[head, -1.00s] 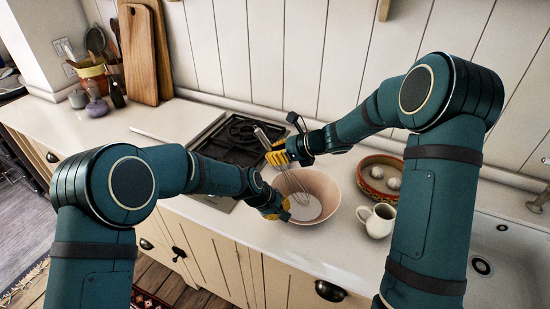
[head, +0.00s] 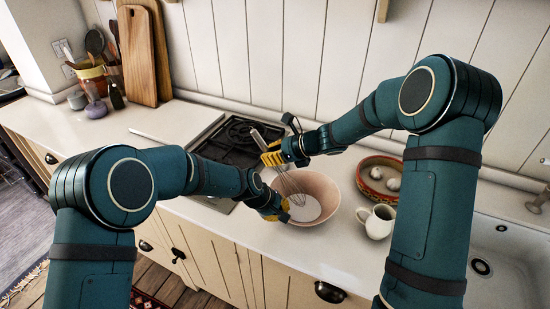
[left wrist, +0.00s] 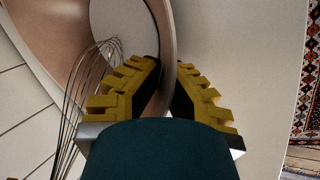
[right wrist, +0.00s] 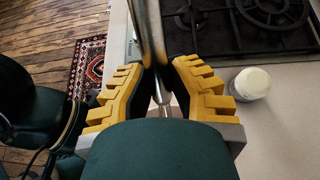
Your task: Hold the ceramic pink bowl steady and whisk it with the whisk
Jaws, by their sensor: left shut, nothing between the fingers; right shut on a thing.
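The pink ceramic bowl (head: 325,192) stands on the counter right of the stove, with a pale round patch at its bottom. My right gripper (head: 271,158) is shut on the handle of the metal whisk (head: 288,184), above the bowl's far left side. The whisk is tilted, its wire loops reaching down into the bowl. In the right wrist view the handle (right wrist: 150,40) runs between the fingers. My left gripper (head: 284,212) is shut at the bowl's near left rim. In the left wrist view the fingertips (left wrist: 168,75) flank the rim; a firm grip is not visible.
A cream jug (head: 377,221) and a red patterned dish (head: 372,170) with white eggs stand right of the bowl. The sink (head: 500,255) is at far right. The black stove (head: 235,142) lies left of the bowl. A white-lidded container (right wrist: 250,83) stands beside the stove.

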